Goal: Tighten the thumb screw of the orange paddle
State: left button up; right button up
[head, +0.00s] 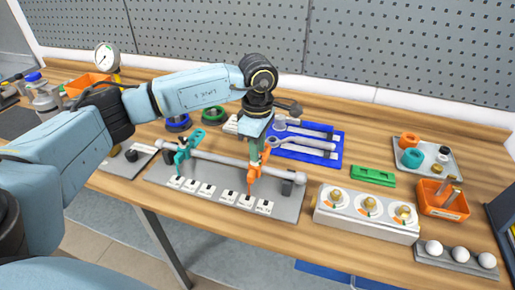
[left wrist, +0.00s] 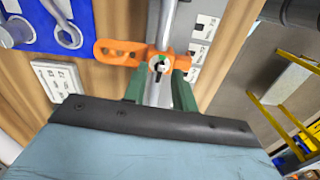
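The orange paddle (head: 254,172) sits on the grey shaft (head: 215,158) of the grey plate, right of the teal paddle (head: 187,147). My left gripper (head: 256,150) points down right above the orange paddle in the head view. In the left wrist view, the paddle's slotted orange arm (left wrist: 118,52) reaches left from its hub. The thumb screw (left wrist: 159,65) shows on the hub with a dark bar and small coloured marks. My left gripper's green fingers (left wrist: 158,78) stand apart on either side of it. Contact with the screw cannot be told. My right gripper is not in view.
A blue tray with wrenches (head: 305,145) lies behind the shaft. White tiles (head: 228,195) line the plate's front. A block with three dials (head: 367,212), a green level (head: 373,176) and an orange bin (head: 443,200) stand to the right. The pegboard closes off the back.

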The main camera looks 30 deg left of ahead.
pick_arm(q)
notch_tip(320, 180, up, 12)
jog(key=shift+r, duration=0.25)
dwell(0.6)
